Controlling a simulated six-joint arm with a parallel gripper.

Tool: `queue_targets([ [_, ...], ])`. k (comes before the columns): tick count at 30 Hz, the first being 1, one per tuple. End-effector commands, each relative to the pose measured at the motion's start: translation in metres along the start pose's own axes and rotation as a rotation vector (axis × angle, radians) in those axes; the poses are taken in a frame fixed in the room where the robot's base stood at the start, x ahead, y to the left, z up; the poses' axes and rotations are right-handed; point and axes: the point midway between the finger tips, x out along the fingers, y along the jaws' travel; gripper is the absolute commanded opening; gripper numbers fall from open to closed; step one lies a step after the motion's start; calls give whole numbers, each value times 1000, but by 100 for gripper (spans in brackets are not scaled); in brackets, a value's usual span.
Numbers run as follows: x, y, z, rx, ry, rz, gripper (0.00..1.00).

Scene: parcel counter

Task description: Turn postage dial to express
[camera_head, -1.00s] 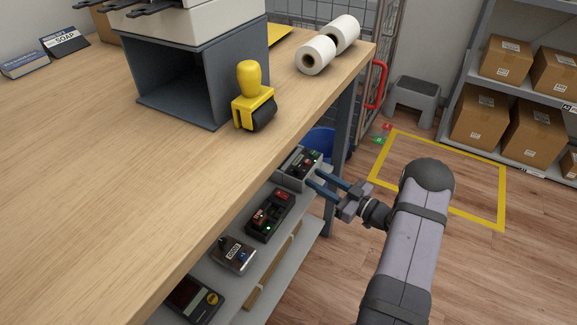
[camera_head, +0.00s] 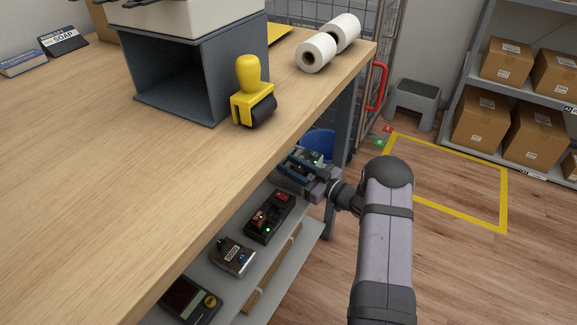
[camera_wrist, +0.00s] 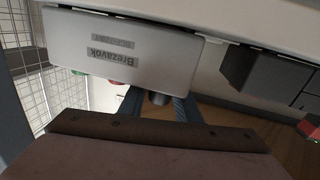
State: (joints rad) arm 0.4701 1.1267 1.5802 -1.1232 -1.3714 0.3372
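A grey box-shaped machine (camera_head: 287,177) with small coloured lights is at the far end of the shelf under the counter. In the wrist view its pale casing (camera_wrist: 120,52) reads "Brezavok". A short dark knob (camera_wrist: 159,98) shows at its lower edge. I cannot read any dial marking or tell its setting. My gripper (camera_head: 298,163) is at this machine, its blue fingers over the machine's face. In the wrist view the fingers of my gripper (camera_wrist: 158,106) stand apart on either side of the knob; contact is not visible.
On the same shelf are a black device with red parts (camera_head: 268,218), a small counter device (camera_head: 232,256) and a device with a yellow round part (camera_head: 210,301). The wooden counter (camera_head: 110,190) overhangs them. A table leg and a blue bin (camera_head: 320,143) stand close behind.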

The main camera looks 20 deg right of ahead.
Motion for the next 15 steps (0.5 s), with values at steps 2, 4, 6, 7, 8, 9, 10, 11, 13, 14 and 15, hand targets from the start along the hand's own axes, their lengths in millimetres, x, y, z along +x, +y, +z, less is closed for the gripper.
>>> queue_targets([
  [2,6,0,0,0,1,-1,30],
  [4,9,0,0,1,1,-1,30],
  [6,11,0,0,1,1,0,30],
  [7,11,0,0,1,1,0,30],
  [8,12,0,0,1,1,0,30],
  [9,12,0,0,1,1,0,30],
  [10,12,0,0,1,1,0,30],
  [11,12,0,0,1,1,0,30],
  [13,12,0,0,1,1,0,30],
  [14,12,0,0,1,1,0,30],
  [15,12,0,0,1,1,0,25],
])
